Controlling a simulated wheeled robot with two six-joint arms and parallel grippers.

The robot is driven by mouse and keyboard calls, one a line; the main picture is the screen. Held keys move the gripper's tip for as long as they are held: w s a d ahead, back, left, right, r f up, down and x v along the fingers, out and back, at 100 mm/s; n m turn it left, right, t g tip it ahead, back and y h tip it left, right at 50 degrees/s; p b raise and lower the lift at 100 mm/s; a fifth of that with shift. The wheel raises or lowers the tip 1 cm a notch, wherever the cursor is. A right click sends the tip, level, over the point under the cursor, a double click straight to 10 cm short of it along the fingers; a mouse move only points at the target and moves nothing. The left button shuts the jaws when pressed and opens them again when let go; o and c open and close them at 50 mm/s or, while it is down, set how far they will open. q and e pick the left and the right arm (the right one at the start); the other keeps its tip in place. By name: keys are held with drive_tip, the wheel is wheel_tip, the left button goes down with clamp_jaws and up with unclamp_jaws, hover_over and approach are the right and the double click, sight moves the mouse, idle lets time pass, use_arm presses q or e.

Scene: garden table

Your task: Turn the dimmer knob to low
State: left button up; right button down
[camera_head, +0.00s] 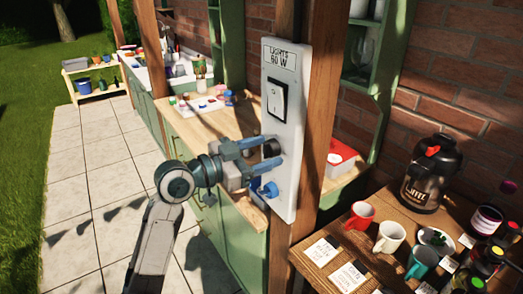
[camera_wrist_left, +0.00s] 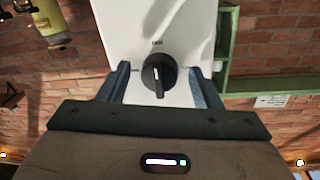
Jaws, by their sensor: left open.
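The dimmer knob (camera_wrist_left: 158,74) is black and round with a pale pointer line, set on a white panel (camera_wrist_left: 187,28). In the left wrist view its pointer runs toward the bottom of the picture, and a small label too blurred to read sits above it. In the head view the panel (camera_head: 287,185) is fixed to a wooden post, and the knob (camera_head: 270,147) is partly hidden by my fingers. My left gripper (camera_head: 272,155) is open, with one finger on each side of the knob and a gap to it in the wrist view. My right gripper is not in view.
The panel also carries a "LIGHTS 60 W" label (camera_head: 279,58) and a rocker switch (camera_head: 276,98) above the knob. At the right, a wooden table holds a black flask (camera_head: 429,176), a red mug (camera_head: 359,215) and other mugs. A green-fronted counter (camera_head: 212,150) stands behind my arm.

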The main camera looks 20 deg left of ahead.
use_arm(q)
drive_tip(key=c, duration=1)
drive_tip(key=shift+n, duration=0.3)
drive_tip(key=n+p, duration=0.2)
drive_tip(key=n, duration=0.2)
drive_tip(key=n+p, duration=0.3)
drive_tip(key=n, duration=0.1)
drive_tip(key=shift+s+d+r+t, duration=0.1)
drive_tip(key=shift+d+r+t, duration=0.05)
drive_tip(key=shift+t, duration=0.15)
drive_tip(key=n+p, duration=0.5)
drive_tip(key=n, duration=0.2)
drive_tip(key=shift+s+d+r+t, duration=0.1)
drive_tip(key=shift+t, duration=0.2)
drive_tip(key=shift+n+p, duration=1.5)
drive_tip(key=shift+n, duration=0.3)
